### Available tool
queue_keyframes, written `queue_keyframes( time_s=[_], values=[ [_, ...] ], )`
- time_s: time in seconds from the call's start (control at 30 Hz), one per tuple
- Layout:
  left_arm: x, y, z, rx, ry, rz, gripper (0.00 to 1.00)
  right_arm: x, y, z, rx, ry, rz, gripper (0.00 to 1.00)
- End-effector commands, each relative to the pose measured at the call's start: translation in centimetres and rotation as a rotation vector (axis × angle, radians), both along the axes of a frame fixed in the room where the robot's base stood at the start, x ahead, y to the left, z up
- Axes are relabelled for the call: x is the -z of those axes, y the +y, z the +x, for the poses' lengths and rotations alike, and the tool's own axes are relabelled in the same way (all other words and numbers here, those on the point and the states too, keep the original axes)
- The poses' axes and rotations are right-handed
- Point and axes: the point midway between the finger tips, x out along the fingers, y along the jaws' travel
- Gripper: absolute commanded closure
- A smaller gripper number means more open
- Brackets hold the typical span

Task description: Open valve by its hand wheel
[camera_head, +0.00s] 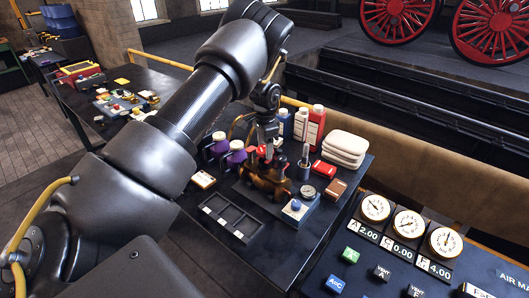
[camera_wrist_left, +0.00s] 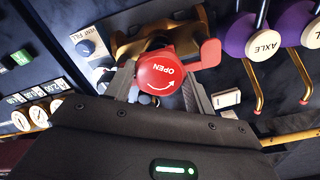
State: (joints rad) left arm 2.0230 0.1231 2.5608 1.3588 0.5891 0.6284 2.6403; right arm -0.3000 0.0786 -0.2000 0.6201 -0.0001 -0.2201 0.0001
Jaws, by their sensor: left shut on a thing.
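The red round hand wheel (camera_wrist_left: 160,74), marked OPEN with a curved arrow, shows from above in the left wrist view. My left gripper (camera_wrist_left: 158,88) is shut on it, with one finger on each side. A red lever-like part (camera_wrist_left: 208,54) sticks out beside the wheel. The brass valve body (camera_wrist_left: 128,46) is partly hidden under the wheel. In the head view, my left gripper (camera_head: 268,138) points down at the valve (camera_head: 262,176) on the dark bench, and my arm covers part of the scene. My right gripper is not in view.
Red and white bottles (camera_head: 315,127) and a stack of white cloths (camera_head: 345,147) stand behind and right. A gauge panel (camera_head: 440,270) with buttons is at right.

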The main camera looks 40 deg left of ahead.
Motion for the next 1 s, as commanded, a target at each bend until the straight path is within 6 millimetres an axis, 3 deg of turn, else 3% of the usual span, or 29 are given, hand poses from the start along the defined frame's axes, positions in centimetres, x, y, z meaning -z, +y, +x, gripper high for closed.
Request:
queue_keyframes(
  time_s=[0.23,0.27,0.43,0.6,0.73,1.0],
  values=[
    [-0.09,0.04,0.05,-0.023,-0.002,0.001,0.73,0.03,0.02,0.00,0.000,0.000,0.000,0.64],
    [-0.09,0.04,0.05,-0.022,-0.002,0.001,0.42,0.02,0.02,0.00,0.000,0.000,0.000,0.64],
    [-0.06,0.03,0.03,-0.021,-0.001,0.002,0.21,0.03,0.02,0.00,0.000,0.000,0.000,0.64],
    [-0.04,0.02,0.01,-0.021,0.000,0.001,0.21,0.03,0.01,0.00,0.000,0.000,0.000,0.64],
    [0.02,0.01,-0.03,-0.021,0.001,0.000,0.33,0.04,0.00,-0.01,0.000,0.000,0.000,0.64],
    [-0.07,0.01,-0.02,-0.020,0.001,0.000,0.33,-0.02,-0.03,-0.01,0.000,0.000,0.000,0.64]
  ],
)
